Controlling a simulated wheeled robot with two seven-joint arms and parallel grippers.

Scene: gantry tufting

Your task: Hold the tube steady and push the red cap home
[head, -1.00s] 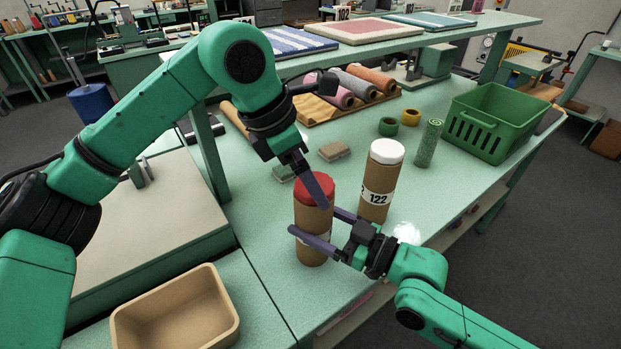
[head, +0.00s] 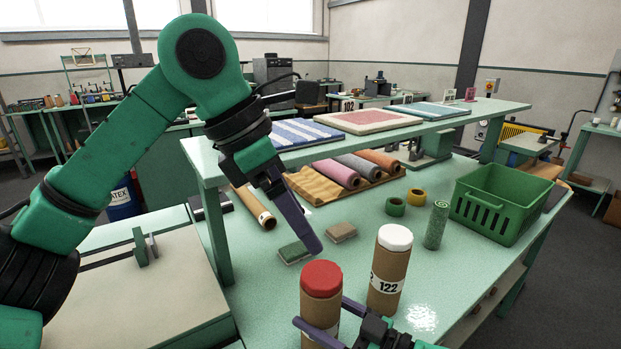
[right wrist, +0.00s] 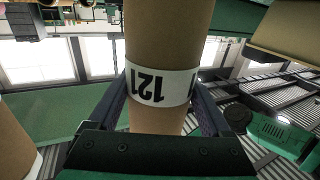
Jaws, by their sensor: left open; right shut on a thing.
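The tube with the red cap (head: 321,279) stands upright at the front of the green table; its brown body (head: 318,311) is cut off by the bottom of the head view. The cap sits on its top, with no clear gap visible from here. My right gripper (head: 331,329) is shut around the tube's body from the right. In the right wrist view the tube (right wrist: 168,40) stands between the fingers, with label 121 upside down. My left gripper (head: 313,247) is open and empty, its fingers pointing down just above and behind the red cap, apart from it.
A white-capped tube (head: 390,270) labelled 122 stands close behind on the right. A green rolled piece (head: 436,225), tape rolls (head: 396,206) and a green basket (head: 510,203) stand farther right. Two small blocks (head: 341,231) lie behind the tube. A raised shelf (head: 370,137) spans the back.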

